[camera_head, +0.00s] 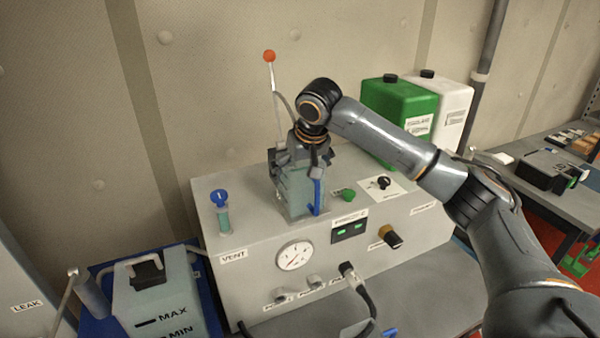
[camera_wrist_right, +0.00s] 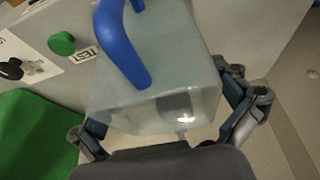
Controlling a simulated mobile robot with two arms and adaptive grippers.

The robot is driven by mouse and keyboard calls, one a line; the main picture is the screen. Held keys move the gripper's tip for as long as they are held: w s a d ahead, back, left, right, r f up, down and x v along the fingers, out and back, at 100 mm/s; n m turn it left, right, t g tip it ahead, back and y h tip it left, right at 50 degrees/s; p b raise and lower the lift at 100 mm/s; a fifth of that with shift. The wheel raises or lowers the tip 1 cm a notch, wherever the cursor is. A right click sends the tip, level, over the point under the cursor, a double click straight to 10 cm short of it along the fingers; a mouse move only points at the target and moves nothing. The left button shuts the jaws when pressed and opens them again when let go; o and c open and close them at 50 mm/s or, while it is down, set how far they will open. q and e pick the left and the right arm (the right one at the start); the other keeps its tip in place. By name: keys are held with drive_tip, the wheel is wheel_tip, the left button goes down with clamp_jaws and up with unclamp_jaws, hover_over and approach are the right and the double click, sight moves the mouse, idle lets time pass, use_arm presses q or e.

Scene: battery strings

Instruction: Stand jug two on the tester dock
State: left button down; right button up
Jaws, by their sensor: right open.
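A clear, squarish jug (camera_head: 297,190) with a blue handle stands upright on top of the grey tester (camera_head: 260,240); I cannot read a number on it. My right gripper (camera_head: 303,155) is above and around the jug's upper part. In the right wrist view the jug (camera_wrist_right: 165,85) fills the space between the two spread fingers of the gripper (camera_wrist_right: 170,112), and the blue handle faces away from the palm. The fingers are open; whether one touches the jug's wall is unclear. The dock under the jug is hidden. My left gripper is not in view.
A blue vent valve (camera_head: 220,205), a green knob (camera_head: 344,195) and a lever with a red ball (camera_head: 269,57) stand near the jug. Green (camera_head: 398,115) and white (camera_head: 450,105) canisters are behind right. A MAX/MIN container (camera_head: 160,290) sits at the lower left.

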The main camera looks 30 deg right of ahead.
drive_tip(key=shift+r, duration=0.2)
drive_tip(key=b+v, duration=0.4)
drive_tip(key=v, duration=0.8)
drive_tip(key=shift+r+b, duration=0.3)
drive_tip(key=shift+r, duration=0.15)
drive_tip(key=shift+w, duration=0.1)
